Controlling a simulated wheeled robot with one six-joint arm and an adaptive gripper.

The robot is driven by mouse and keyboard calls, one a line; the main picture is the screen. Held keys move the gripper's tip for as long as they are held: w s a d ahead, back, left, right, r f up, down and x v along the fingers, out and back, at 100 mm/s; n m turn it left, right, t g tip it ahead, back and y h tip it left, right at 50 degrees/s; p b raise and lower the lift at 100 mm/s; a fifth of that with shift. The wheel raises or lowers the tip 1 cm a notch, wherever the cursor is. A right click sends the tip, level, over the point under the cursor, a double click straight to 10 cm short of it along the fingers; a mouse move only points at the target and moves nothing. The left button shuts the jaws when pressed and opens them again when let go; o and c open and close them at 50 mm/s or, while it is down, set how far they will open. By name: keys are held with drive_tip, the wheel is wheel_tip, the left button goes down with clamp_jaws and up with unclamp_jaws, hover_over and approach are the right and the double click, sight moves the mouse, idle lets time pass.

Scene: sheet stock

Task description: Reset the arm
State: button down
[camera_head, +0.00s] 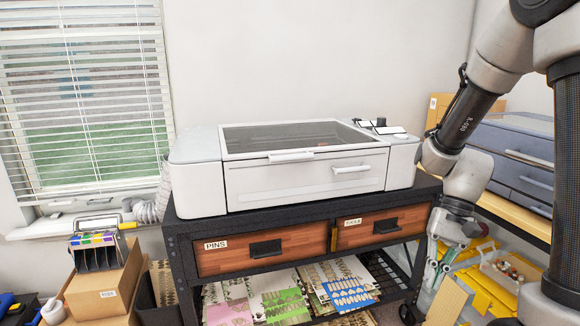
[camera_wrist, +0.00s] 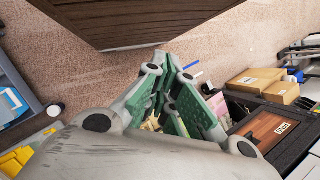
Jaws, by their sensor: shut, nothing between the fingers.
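My arm (camera_head: 468,118) comes down along the right side of the head view, bent at the elbow. My gripper (camera_head: 432,284) hangs low, to the right of the black workbench and above the yellow items. In the wrist view my gripper (camera_wrist: 168,66) shows its green-padded fingers drawn together at the tips. I see no object held between them.
A white machine (camera_head: 300,172) with a glass lid stands on the black bench (camera_head: 176,232), which has two wooden drawers (camera_head: 260,250). Grey drawer units (camera_head: 515,160) stand at the right. Boxes (camera_head: 105,290) are at the lower left. A brown wooden surface (camera_wrist: 130,22) is close in the wrist view.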

drive_tip(key=s+d+r+n+t+h, duration=0.2)
drive_tip(key=s+d+r+t, duration=0.1)
drive_tip(key=r, duration=0.5)
drive_tip(key=s+d+r+n+t+h, duration=0.1)
drive_tip(key=s+d+r+n+t, duration=0.1)
drive_tip(key=r, duration=0.7)
drive_tip(key=s+d+t, duration=0.1)
drive_tip(key=s+t, duration=0.1)
drive_tip(key=t, duration=0.1)
drive_tip(key=shift+s+r+n+h, duration=0.2)
drive_tip(key=shift+n+h, duration=0.1)
drive_tip(key=shift+h, duration=0.1)
drive_tip(key=c, duration=2.2)
unclamp_jaws()
